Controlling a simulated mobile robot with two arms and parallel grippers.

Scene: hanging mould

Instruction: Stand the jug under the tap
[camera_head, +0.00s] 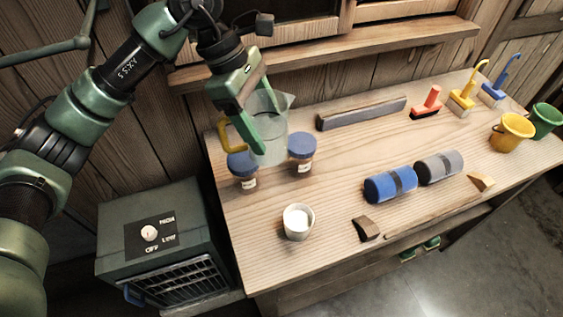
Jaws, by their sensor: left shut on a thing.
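The jug (273,122) is clear, with a yellow handle (226,136) on its left side. It is near the left end of the wooden bench and looks about upright. My left gripper (252,122) is shut on the jug, with its green fingers at the jug's left side and wall. The jug overlaps two blue-lidded jars in the picture, and I cannot tell whether its base is clear of the bench. I cannot make out a tap for certain. My right gripper is not in view.
Blue-lidded jars (243,172) (302,154) flank the jug's base. A white cup (298,222) stands nearer the front edge. Blue (390,184) and grey (438,167) rolls lie mid-bench. Red (427,104), yellow (468,92) and blue (500,88) tools and mugs (511,132) are at right.

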